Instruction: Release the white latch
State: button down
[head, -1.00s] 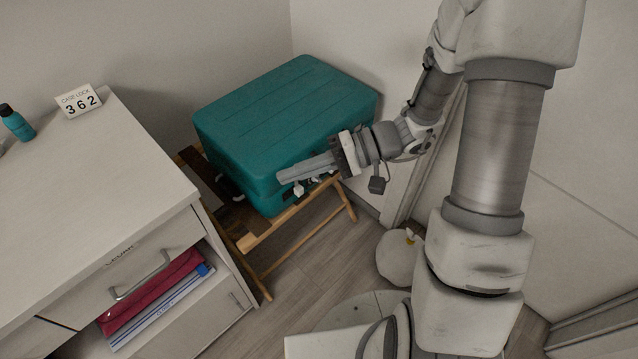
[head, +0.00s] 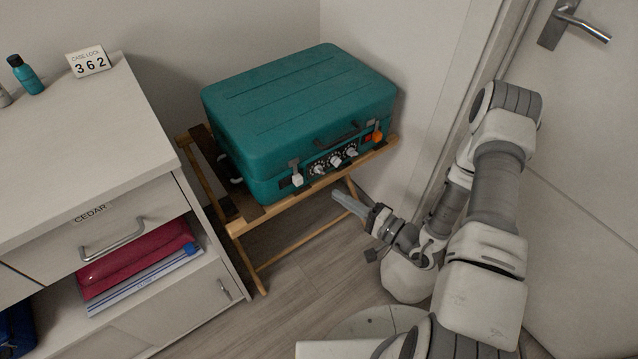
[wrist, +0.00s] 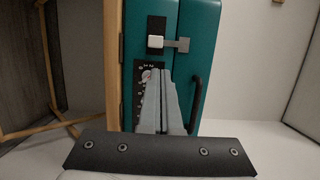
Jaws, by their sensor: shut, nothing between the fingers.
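A teal case (head: 290,105) lies on a wooden folding rack (head: 285,223). The white latch (head: 298,180) is at the left of its front face, below a grey clasp plate (head: 293,164). In the wrist view the white latch (wrist: 156,42) sits on a dark plate, with the grey clasp (wrist: 182,45) beside it. My gripper (head: 336,194) is shut and empty, below and to the right of the latch, apart from the case. In the wrist view my gripper's fingertips (wrist: 161,72) point toward the case front and partly cover the dials.
Several dials (head: 335,160), a dark handle (head: 345,134) and an orange latch (head: 377,136) are also on the case front. A card reading "CASE LOCK 362" (head: 89,62) stands on the white cabinet (head: 80,150) at left. Floor (head: 305,290) shows before the rack.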

aim_at(299, 183)
jog(key=shift+d+f, duration=0.25)
jog(key=shift+f, duration=0.25)
jog(key=shift+a, duration=0.1)
jog(key=b+x, duration=0.2)
jog(key=x, duration=0.8)
jog(key=shift+w, duration=0.15)
jog(key=shift+s+a, duration=0.9)
jog(key=shift+a, duration=0.15)
jog(key=shift+s+d, duration=0.1)
jog(key=shift+d, duration=0.05)
